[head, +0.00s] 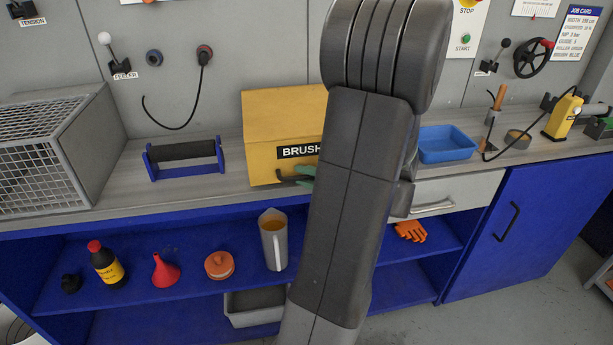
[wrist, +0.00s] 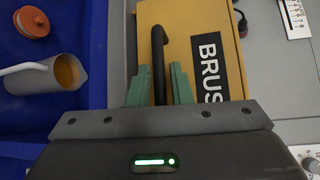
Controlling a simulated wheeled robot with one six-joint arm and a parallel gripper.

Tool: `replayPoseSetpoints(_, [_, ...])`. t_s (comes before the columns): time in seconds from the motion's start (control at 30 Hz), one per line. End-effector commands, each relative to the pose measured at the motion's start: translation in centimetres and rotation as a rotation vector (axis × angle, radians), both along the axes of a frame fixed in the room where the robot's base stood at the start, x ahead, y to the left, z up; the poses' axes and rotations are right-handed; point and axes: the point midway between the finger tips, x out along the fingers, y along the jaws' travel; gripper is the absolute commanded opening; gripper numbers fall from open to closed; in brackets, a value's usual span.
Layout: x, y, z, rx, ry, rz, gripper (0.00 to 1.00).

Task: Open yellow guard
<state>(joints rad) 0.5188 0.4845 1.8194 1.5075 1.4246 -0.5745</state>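The yellow guard (head: 280,115) is a box-like cover with a black BRUSH label, sitting on the grey worktop, and it looks closed. My arm hides its right part in the head view. A black bar handle (wrist: 158,50) runs along its lower front edge. In the wrist view, my gripper (wrist: 157,86) has its two green fingers on either side of the handle, with narrow gaps showing, so it looks open around the bar. In the head view only a bit of green finger shows.
A blue roller stand (head: 186,158) and a wire cage (head: 45,150) stand left of the guard. A blue tray (head: 447,143) is to the right. On the blue shelf below are a jug (head: 272,240), a red funnel (head: 165,270) and a bottle (head: 106,264).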

Motion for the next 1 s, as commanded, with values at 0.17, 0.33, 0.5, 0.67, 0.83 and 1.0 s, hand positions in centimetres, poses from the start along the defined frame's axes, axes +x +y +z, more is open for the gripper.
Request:
replayPoseSetpoints(0.17, [0.0, 0.0, 0.0, 0.000, 0.000, 0.000, 0.00])
replayPoseSetpoints(0.33, [0.0, 0.0, 0.1, 0.000, 0.001, 0.000, 0.00])
replayPoseSetpoints(0.5, [-0.1, 0.0, 0.8, -0.003, 0.016, -0.001, 0.00])
replayPoseSetpoints(0.67, [-0.4, -0.1, 2.5, -0.011, 0.052, -0.001, 0.00])
replayPoseSetpoints(0.83, [-0.7, -0.2, 5.1, -0.024, 0.114, 0.000, 0.00])
replayPoseSetpoints(1.0, [-0.9, -0.2, 8.0, -0.039, 0.195, 0.000, 0.00])
